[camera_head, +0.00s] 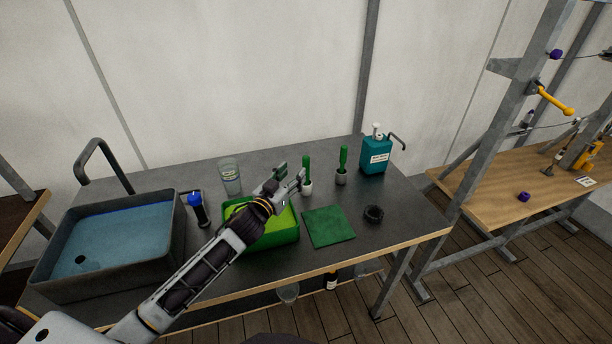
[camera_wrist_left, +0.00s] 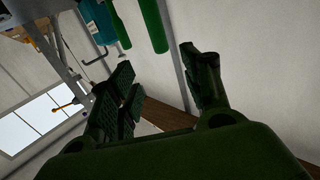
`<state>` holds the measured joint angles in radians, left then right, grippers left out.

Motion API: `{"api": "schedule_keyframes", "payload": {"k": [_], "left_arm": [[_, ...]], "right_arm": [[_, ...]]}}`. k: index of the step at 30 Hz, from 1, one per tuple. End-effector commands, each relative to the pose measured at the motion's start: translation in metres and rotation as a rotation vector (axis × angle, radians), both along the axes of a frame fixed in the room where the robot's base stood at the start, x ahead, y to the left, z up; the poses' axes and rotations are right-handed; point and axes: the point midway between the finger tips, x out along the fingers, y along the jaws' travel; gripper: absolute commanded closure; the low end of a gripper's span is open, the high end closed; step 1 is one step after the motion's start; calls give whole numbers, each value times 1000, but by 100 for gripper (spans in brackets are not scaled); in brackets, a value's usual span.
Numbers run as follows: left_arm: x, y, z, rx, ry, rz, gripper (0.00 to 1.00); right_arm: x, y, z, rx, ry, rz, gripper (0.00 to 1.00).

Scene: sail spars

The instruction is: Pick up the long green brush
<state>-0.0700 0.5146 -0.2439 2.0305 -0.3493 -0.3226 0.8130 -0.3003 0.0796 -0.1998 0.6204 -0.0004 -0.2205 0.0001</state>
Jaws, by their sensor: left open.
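I cannot tell for sure which is longer. My left gripper (camera_head: 290,177) is open and empty just left of the nearer brush, above the green tray. In the left wrist view, two green handles, the left one (camera_wrist_left: 111,22) and the right one (camera_wrist_left: 153,25), show at the top, beyond the open fingers (camera_wrist_left: 163,82). My right gripper is not in view.
A green tray (camera_head: 289,236) lies under my left forearm. A glass (camera_head: 230,178), a blue-topped dark cylinder (camera_head: 199,210) and a sink (camera_head: 176,245) are left.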

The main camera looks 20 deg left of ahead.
Motion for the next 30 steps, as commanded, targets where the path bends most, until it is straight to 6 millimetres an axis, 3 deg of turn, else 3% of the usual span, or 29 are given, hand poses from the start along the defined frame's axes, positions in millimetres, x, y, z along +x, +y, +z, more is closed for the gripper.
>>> {"api": "schedule_keyframes", "payload": {"k": [19,30], "left_arm": [[47,-8,1,0,-1,1,52],[55,-10,0,-1,0,0,52]], "right_arm": [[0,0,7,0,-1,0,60],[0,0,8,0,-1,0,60]]}}
